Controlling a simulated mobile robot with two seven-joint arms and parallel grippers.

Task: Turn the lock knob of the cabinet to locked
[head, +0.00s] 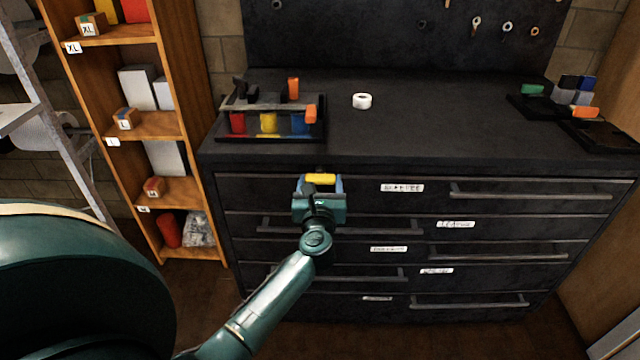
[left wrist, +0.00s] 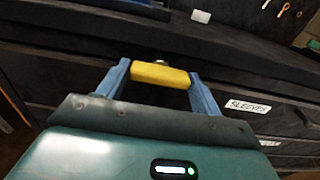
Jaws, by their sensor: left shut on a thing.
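The dark cabinet (head: 375,209) has several drawers with long bar handles and white labels. The yellow lock knob (head: 320,178) is at the upper left of its front, on the top drawer. My left gripper (head: 320,183) is in front of the knob and shut on it. In the left wrist view the yellow knob (left wrist: 160,75) lies level between the two blue fingers (left wrist: 160,82), with a small round metal part just behind it. Any lock markings around the knob are hidden or too small to read. My right gripper is not in view.
On the cabinet top stand a rack with coloured pieces (head: 268,138), a white tape roll (head: 362,101) and dark trays with blocks (head: 590,132). A wooden shelf (head: 185,130) stands close on the left.

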